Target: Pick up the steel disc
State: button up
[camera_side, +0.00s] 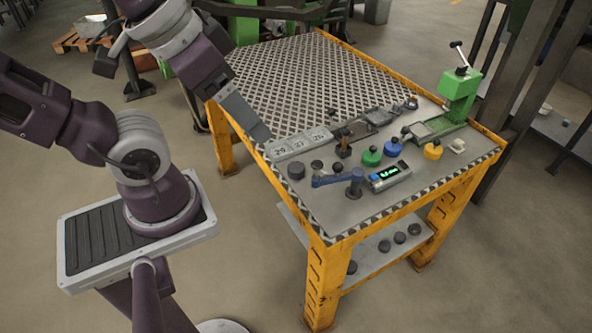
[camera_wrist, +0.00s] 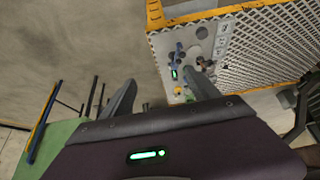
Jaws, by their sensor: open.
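Several dark grey round pieces stand on the table's near left part in the side view: a larger one (camera_side: 296,171), a small one (camera_side: 316,165) and another (camera_side: 337,167). I cannot tell which is the steel disc. My gripper (camera_side: 262,132) is over the table's left edge, behind and left of these pieces, apart from them. In the wrist view my gripper (camera_wrist: 163,88) shows two spread fingers with nothing between them. The tabletop pieces are small there, and the right finger hides part of them.
The yellow-framed table (camera_side: 317,69) has a clear mesh top at the back. Nearby stand numbered plates (camera_side: 298,143), a blue clamp (camera_side: 338,180), a display box (camera_side: 390,176), green (camera_side: 371,156), blue (camera_side: 393,147) and yellow (camera_side: 432,151) pieces, and a green press (camera_side: 460,87).

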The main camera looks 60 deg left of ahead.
jog(key=w+a+f+n+g+h, duration=0.1)
jog(key=w+f+n, duration=0.2)
jog(key=w, duration=0.5)
jog(key=w+a+f+n+g+h, duration=0.1)
jog(key=w+f+n, duration=0.25)
jog(key=w, duration=0.45)
jog(key=n+g+y, duration=0.3)
jog(key=n, duration=0.4)
send_over(296, 167)
jog(key=f, duration=2.2)
jog(key=shift+d+f, duration=0.35)
jog(key=shift+f, duration=0.05)
jog(key=f, duration=0.6)
jog(key=shift+a, duration=0.35)
jog(key=shift+r, duration=0.1)
grip_shut()
